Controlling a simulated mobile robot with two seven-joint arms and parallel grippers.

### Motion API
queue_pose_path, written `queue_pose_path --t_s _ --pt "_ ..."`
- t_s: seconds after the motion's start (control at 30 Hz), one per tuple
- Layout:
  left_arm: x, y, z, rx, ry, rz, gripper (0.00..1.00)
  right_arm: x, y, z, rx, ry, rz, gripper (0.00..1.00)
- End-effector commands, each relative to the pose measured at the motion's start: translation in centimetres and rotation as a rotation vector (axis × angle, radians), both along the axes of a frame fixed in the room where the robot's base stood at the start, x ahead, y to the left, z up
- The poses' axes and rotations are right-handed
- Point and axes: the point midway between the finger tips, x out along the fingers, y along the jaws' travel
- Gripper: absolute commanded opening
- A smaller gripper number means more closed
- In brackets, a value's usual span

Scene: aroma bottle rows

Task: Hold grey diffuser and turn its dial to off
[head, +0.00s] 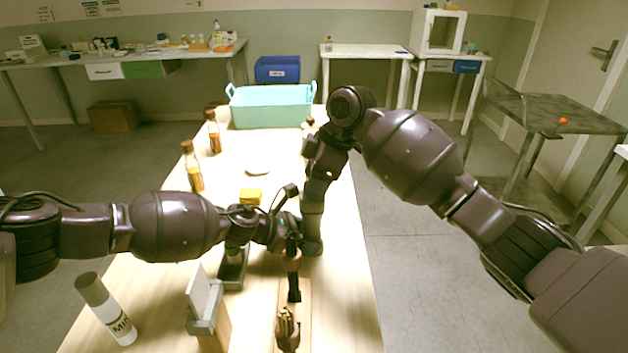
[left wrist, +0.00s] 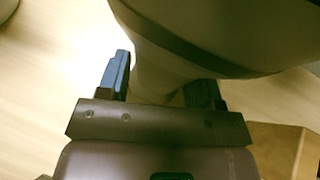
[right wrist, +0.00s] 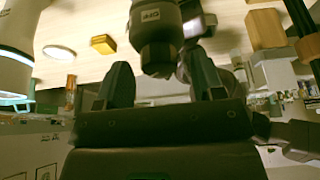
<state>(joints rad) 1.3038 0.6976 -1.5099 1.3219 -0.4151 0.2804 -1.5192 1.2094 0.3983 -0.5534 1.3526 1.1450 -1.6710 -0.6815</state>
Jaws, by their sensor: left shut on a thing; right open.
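The grey diffuser is mostly hidden in the head view, where my two arms meet over the near part of the table. In the right wrist view a dark grey rounded body with pale lettering (right wrist: 155,30), apparently the diffuser, is just beyond and between the fingertips of my right gripper (right wrist: 158,84). That gripper is open, and I cannot tell whether it touches the body. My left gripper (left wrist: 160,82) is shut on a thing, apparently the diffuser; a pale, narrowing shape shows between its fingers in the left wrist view. The dial's setting is not readable.
Amber bottles (head: 194,172), a yellow block (head: 250,196) and a teal crate (head: 272,108) stand farther along the table. A white spray can (head: 104,308), a grey holder with a white card (head: 205,300) and a wooden hand (head: 287,330) stand near the front.

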Motion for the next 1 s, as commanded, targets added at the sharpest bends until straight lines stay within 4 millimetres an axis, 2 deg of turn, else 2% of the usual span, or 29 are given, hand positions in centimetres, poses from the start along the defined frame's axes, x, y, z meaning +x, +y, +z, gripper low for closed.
queue_pose_path --t_s 0.03,0.37,0.47,0.7,1.0 --pt "-0.41 0.10 -0.96 0.006 0.011 -0.003 0.47 0.00 0.13 -0.56 0.000 0.003 0.000 0.62" --pt "-0.40 0.10 -0.94 0.006 0.011 -0.003 0.47 0.02 0.25 -0.85 0.000 0.001 0.000 0.62" --pt "-0.39 0.11 -0.95 0.006 0.011 -0.003 0.47 0.02 0.25 -0.84 0.000 0.001 0.000 0.50" --pt "-0.38 0.11 -0.95 0.006 0.010 -0.002 0.47 0.02 0.23 -0.82 0.000 0.002 0.000 0.13" --pt "-0.36 0.13 -0.95 0.006 0.010 -0.002 0.47 -0.01 0.25 -0.82 0.000 0.002 -0.047 0.13"
